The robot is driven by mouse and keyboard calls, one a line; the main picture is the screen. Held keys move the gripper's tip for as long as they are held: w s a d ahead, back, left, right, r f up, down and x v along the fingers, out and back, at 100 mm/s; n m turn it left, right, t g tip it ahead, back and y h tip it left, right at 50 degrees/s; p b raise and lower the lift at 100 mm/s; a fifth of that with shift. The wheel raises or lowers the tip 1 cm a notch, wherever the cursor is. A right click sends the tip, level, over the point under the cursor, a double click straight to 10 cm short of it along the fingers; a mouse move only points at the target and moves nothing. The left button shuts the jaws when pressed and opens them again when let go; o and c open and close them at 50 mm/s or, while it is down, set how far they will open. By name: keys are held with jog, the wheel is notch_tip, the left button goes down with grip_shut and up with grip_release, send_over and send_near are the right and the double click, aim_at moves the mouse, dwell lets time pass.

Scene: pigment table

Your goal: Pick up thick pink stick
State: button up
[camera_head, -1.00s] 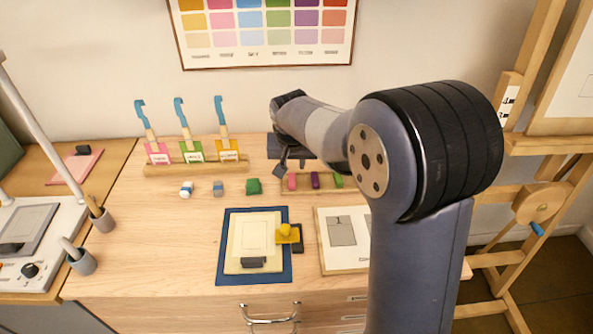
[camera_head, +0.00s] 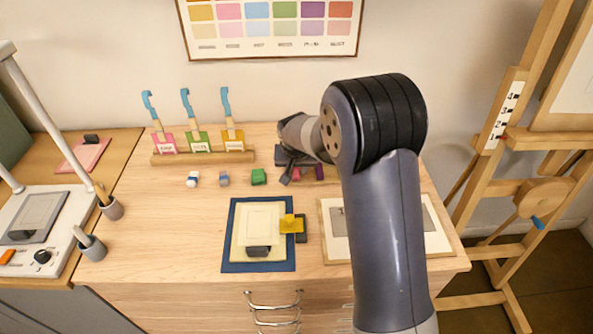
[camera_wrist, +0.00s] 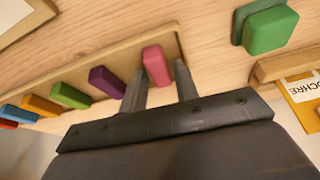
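The thick pink stick (camera_wrist: 157,66) stands at one end of a wooden rack (camera_wrist: 125,62) in the wrist view. In the head view the pink stick (camera_head: 296,174) is partly hidden by my gripper (camera_head: 288,172). In the wrist view my gripper (camera_wrist: 161,69) is open, with one fingertip on each side of the pink stick's near end. Small gaps seem to show beside the stick, and I cannot tell whether a finger touches it.
A purple stick (camera_wrist: 107,81) stands close beside the left finger, with green (camera_wrist: 70,96), orange (camera_wrist: 40,105) and blue (camera_wrist: 18,113) sticks further along the rack. A green block (camera_wrist: 270,29) lies right of the rack. The wooden desk (camera_head: 180,228) has free room at front left.

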aim_at(296, 171)
jog(key=shift+c, duration=0.4)
grip_shut()
notch_tip(296, 171, up, 10)
jog(key=b, duration=0.1)
dwell(0.3)
